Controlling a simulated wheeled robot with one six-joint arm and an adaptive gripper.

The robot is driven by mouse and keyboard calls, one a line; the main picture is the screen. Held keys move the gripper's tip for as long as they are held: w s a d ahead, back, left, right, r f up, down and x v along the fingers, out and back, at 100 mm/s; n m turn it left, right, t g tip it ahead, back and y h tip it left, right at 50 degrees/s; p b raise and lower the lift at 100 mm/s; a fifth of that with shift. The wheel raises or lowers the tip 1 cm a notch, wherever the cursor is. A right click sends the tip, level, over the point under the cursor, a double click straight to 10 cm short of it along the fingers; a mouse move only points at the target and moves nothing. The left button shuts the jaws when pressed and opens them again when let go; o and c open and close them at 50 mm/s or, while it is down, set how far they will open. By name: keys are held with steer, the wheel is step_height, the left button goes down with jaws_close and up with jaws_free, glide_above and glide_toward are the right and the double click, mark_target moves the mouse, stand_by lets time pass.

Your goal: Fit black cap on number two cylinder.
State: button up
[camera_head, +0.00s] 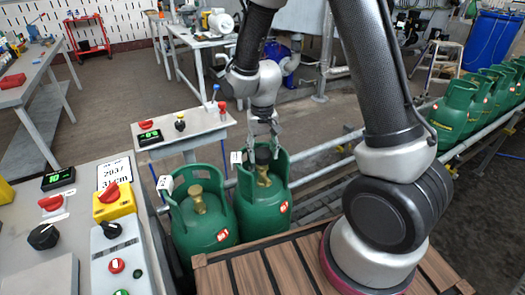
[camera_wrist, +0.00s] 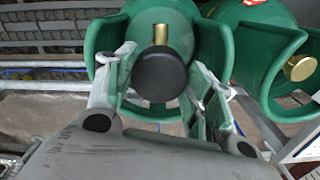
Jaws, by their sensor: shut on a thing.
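My gripper (camera_head: 263,143) reaches down into the collar of the right one of two near green cylinders (camera_head: 262,205). It is shut on the black cap (camera_wrist: 159,73), which shows between the fingers in the wrist view. In the head view the cap (camera_head: 263,157) sits at the top of this cylinder's brass valve (camera_head: 263,175). In the wrist view the brass stem (camera_wrist: 160,35) shows right beside the cap; I cannot tell whether the cap is seated. The left near cylinder (camera_head: 203,222) stands upright with its brass valve (camera_head: 197,200) bare. Its number is not readable.
Several green cylinders (camera_head: 455,113) stand in a row on the conveyor at the right. A control panel (camera_head: 75,235) with knobs and a yellow box is at the left. A small control table (camera_head: 185,130) stands behind the near cylinders. A slatted wooden deck (camera_head: 265,270) is in front.

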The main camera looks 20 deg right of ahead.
mark_target(263, 162)
steer(key=shift+f, duration=2.3)
steer(key=o, duration=0.9)
step_height(263, 162, up, 12)
